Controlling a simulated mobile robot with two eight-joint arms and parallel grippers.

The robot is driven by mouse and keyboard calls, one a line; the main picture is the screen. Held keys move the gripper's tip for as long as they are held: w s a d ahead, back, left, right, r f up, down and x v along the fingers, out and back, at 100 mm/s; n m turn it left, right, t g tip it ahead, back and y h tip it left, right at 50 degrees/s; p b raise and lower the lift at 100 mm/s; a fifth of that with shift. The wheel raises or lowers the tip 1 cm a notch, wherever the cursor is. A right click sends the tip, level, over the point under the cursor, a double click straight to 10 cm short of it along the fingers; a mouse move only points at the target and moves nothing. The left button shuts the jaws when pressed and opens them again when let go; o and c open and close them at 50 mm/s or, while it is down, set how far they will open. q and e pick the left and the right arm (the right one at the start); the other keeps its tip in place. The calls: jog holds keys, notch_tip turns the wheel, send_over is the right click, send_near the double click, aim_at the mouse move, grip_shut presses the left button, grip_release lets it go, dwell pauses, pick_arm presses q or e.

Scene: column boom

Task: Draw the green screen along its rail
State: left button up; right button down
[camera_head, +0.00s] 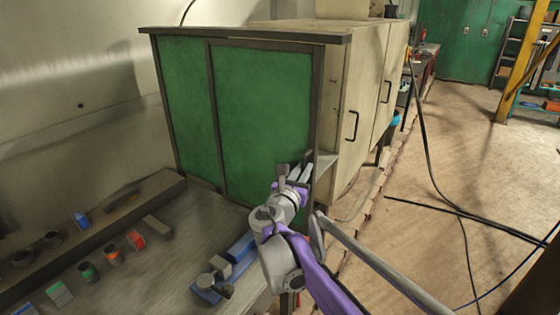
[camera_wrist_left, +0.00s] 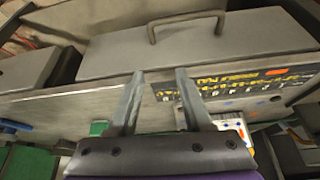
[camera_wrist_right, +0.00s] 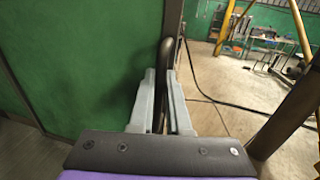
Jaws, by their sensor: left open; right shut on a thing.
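The green screen (camera_head: 262,118) is a framed green panel under a dark top rail (camera_head: 250,35), at the middle of the head view. It also fills the left of the right wrist view (camera_wrist_right: 75,65). My right gripper (camera_head: 303,172) is at the screen's right edge, low down. In the right wrist view its fingers (camera_wrist_right: 161,105) are shut on a dark upright handle (camera_wrist_right: 166,75) beside the green panel. My left gripper (camera_wrist_left: 158,85) is open and empty in the left wrist view, and it is not in the head view.
Cream cabinets (camera_head: 358,100) with dark handles stand right of the screen. A metal bench (camera_head: 175,250) with several small tools and blocks lies in front of it. A black cable (camera_head: 435,150) runs over the open floor at right. A grey lidded box (camera_wrist_left: 200,45) faces my left gripper.

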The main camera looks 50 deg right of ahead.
jog(key=shift+s+d, duration=0.15)
jog(key=shift+s, duration=1.4)
jog(key=c, duration=0.9)
grip_release()
jog(key=v, duration=1)
jog(key=shift+s+a, duration=0.1)
jog(key=shift+a, duration=0.3)
